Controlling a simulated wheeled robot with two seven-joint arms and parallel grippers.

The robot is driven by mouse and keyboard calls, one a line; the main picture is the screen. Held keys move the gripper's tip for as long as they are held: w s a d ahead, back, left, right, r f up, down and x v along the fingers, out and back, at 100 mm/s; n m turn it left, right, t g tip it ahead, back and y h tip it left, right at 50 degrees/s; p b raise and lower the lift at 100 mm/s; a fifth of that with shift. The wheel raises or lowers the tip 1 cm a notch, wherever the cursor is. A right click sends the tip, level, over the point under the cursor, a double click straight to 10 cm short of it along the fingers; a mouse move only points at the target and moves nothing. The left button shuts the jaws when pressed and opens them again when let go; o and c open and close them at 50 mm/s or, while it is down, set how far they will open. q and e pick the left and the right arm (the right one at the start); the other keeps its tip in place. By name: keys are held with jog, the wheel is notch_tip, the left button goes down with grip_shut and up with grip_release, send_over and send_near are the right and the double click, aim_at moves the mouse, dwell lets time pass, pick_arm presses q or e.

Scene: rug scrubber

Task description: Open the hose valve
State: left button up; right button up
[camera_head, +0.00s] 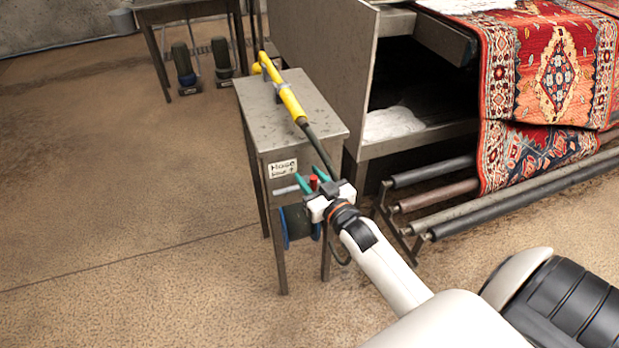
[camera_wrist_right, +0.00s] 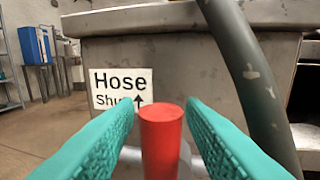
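The red valve handle (camera_head: 314,182) is at the front of a small metal stand, beside a short grey pipe (camera_head: 286,190). In the right wrist view the handle (camera_wrist_right: 160,140) stands upright between the teal fingers of my right gripper (camera_wrist_right: 162,125). The fingers are apart, one on each side of the handle, with narrow gaps showing. My right gripper (camera_head: 313,181) reaches the stand's front from the lower right in the head view. A label (camera_wrist_right: 122,89) behind the handle reads "Hose Shut" with an up arrow. My left gripper is not in view.
A yellow spray lance (camera_head: 291,101) lies on the stand's top (camera_head: 270,125), its dark hose (camera_wrist_right: 252,75) hanging close by the right finger. A blue-rimmed reel (camera_head: 299,224) sits below. Rollers (camera_head: 440,190) and a rug (camera_head: 555,70) are to the right. Floor at left is open.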

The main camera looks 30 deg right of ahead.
jog(key=shift+w, duration=0.3)
grip_shut()
